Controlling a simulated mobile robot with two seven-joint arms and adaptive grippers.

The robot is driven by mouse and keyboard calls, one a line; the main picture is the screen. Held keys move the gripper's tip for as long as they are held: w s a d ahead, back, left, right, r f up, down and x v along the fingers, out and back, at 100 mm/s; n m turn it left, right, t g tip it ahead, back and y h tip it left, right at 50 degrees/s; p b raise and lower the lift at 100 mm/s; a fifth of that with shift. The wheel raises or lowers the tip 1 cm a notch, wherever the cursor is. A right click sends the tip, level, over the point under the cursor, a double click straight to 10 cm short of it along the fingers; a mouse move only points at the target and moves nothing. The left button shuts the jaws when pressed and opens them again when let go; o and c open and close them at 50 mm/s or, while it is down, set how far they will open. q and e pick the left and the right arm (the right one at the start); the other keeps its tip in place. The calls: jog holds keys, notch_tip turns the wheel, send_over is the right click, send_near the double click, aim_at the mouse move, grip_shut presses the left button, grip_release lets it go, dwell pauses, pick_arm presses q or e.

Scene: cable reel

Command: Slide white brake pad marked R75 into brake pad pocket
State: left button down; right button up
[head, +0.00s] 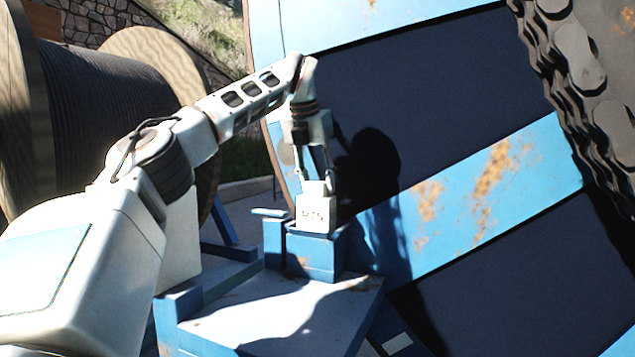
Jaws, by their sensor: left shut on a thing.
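The white brake pad (315,214), with dark lettering on its front face that is too blurred to read fully, stands upright at the mouth of a blue block-shaped pocket (316,252). Its lower end meets the top of the pocket; I cannot tell how deep it sits. My left gripper (316,179) points down from above and is shut on the top of the pad. My right gripper is not in view.
A large blue reel flange (480,190) with rust patches rises close behind the pocket. A heavy chain (578,70) runs at the upper right. A pale platform (290,312) lies in front of the pocket. A wooden cable drum (110,105) stands at left.

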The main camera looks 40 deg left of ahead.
aim_at(318, 204)
pick_arm(q)
jog(key=shift+f+b, duration=0.5)
jog(key=shift+f, duration=0.45)
jog(key=shift+f+b, duration=0.6)
jog(key=shift+f, duration=0.45)
jog(key=shift+f+b, duration=0.65)
jog(key=shift+f, duration=0.1)
jog(key=shift+p, duration=0.4)
